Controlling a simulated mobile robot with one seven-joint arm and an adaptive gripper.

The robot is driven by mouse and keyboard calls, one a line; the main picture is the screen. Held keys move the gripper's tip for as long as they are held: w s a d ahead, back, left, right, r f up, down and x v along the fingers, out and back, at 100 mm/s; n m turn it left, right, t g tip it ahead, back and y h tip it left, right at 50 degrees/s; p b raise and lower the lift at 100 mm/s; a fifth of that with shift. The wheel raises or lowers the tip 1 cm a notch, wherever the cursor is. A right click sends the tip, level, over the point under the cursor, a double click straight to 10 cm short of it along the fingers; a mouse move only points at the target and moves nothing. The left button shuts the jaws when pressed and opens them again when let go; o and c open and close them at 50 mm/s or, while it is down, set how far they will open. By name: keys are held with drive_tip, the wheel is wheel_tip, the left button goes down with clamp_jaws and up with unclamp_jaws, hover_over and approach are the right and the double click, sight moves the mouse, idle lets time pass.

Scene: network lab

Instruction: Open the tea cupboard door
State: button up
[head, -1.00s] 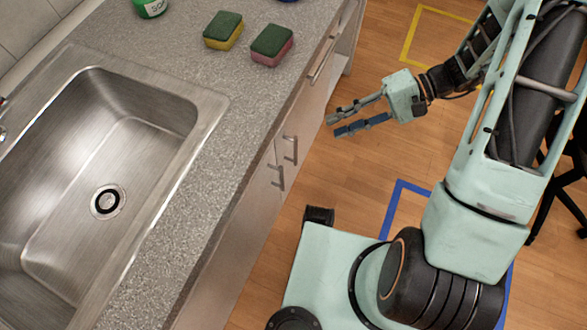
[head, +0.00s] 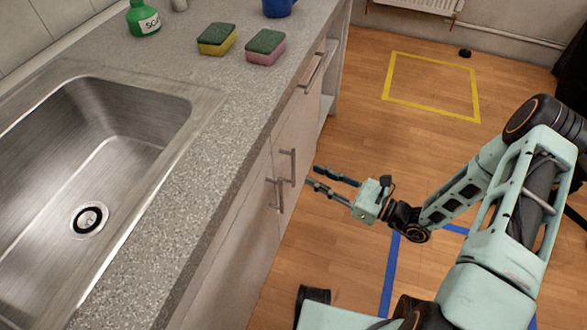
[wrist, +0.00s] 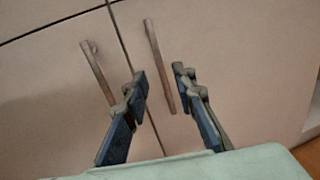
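Two pale cupboard doors meet under the counter, both shut; I cannot tell which is the tea cupboard's. The far door's upright bar handle (head: 293,166) shows in the head view and is the right handle (wrist: 158,65) in the wrist view. The near door's handle (head: 275,193) is the left one (wrist: 98,72) in the wrist view. My gripper (head: 312,175) is open and empty, pointing at the doors just short of the far handle. In the wrist view its fingers (wrist: 160,76) lie either side of the right handle's line, with no contact visible.
The grey counter (head: 185,205) with a steel sink (head: 120,150) runs above the doors. A soap bottle (head: 143,18), two sponges (head: 217,39) (head: 265,47) and a blue mug (head: 277,7) stand on it.

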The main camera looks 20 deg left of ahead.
drive_tip(key=b+x, duration=0.1)
drive_tip(key=x, duration=0.7)
clamp_jaws()
